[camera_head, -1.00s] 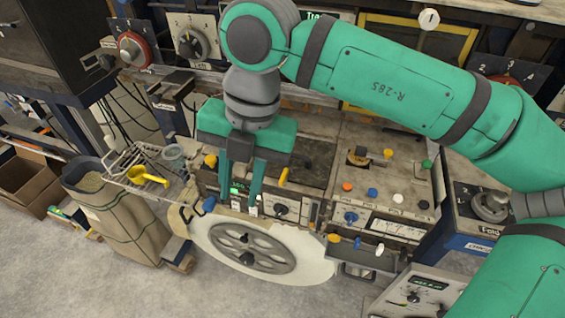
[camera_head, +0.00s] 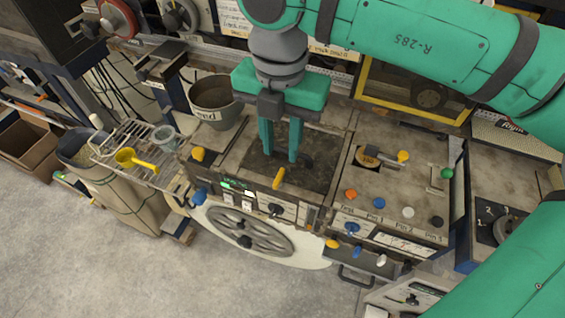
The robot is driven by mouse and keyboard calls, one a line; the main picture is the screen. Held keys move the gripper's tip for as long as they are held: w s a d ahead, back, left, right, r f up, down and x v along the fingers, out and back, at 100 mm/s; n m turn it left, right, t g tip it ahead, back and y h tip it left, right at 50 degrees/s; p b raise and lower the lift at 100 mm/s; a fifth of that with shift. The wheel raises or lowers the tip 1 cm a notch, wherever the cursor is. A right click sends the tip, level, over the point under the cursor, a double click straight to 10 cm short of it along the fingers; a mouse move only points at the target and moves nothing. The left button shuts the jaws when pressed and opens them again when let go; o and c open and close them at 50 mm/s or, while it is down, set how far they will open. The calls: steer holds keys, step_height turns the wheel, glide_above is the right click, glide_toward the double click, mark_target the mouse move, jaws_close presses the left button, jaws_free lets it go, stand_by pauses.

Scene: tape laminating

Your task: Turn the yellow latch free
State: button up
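My gripper (camera_head: 281,156) points down over the dark plate (camera_head: 318,180) of the machine, its two green fingers apart with nothing seen between them. A yellow lever (camera_head: 279,178) stands at the front edge of this plate, just below the fingertips in the picture and apart from them as far as I can tell. Another yellow knob (camera_head: 197,154) sits at the plate's left side. A yellow-tipped lever (camera_head: 403,156) is on the right panel by a round brass piece. I cannot tell for certain which of these is the latch.
A grey pot (camera_head: 215,103) stands behind the plate's left side. A wire rack (camera_head: 122,136) with a yellow scoop (camera_head: 135,160) is at left. Coloured buttons (camera_head: 379,202) line the right panel. A large spoked wheel (camera_head: 248,235) hangs on the front.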

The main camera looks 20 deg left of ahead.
mark_target(279, 176)
steer(key=f, duration=0.7)
steer(key=shift+s+a, duration=0.2)
steer(key=shift+s, duration=0.2)
steer(key=shift+w+d+f, duration=0.1)
steer(key=shift+f, duration=0.45)
steer(key=shift+c, duration=0.7)
jaws_close()
